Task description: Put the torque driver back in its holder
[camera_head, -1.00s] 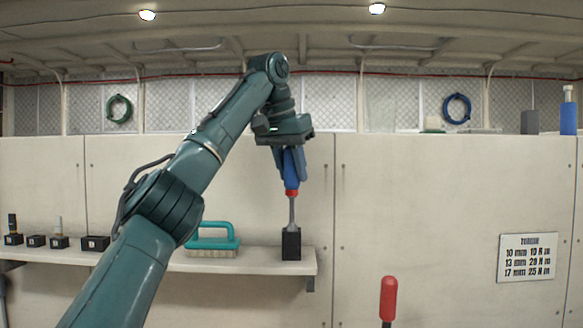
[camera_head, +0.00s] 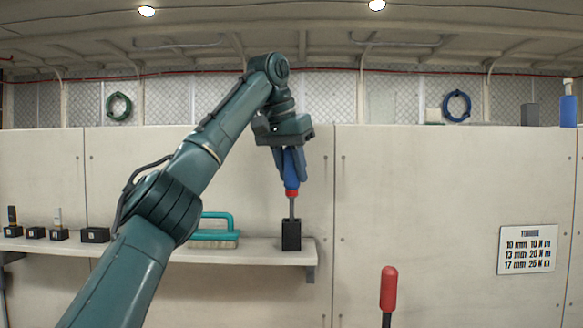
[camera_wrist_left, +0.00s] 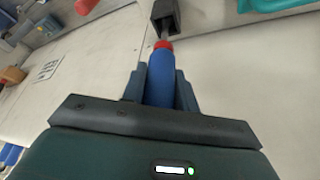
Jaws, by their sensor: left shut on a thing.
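The torque driver (camera_head: 291,175) has a blue handle, a red collar and a grey shaft. My left gripper (camera_head: 290,170) is shut on its blue handle and holds it upright, tip down. The holder (camera_head: 291,235) is a black square block at the right end of the shelf. The lower shaft is inside the top of the holder; how deep the tip reaches is hidden. The wrist view shows the blue handle (camera_wrist_left: 160,80) between the fingers and the shaft entering the dark holder (camera_wrist_left: 166,14). My right gripper is not in view.
A teal-handled brush (camera_head: 215,232) lies on the shelf (camera_head: 265,252) left of the holder. Several small black blocks (camera_head: 95,235) stand further left. A red-handled tool (camera_head: 389,288) stands at the lower front. A torque sign (camera_head: 527,249) hangs on the right panel.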

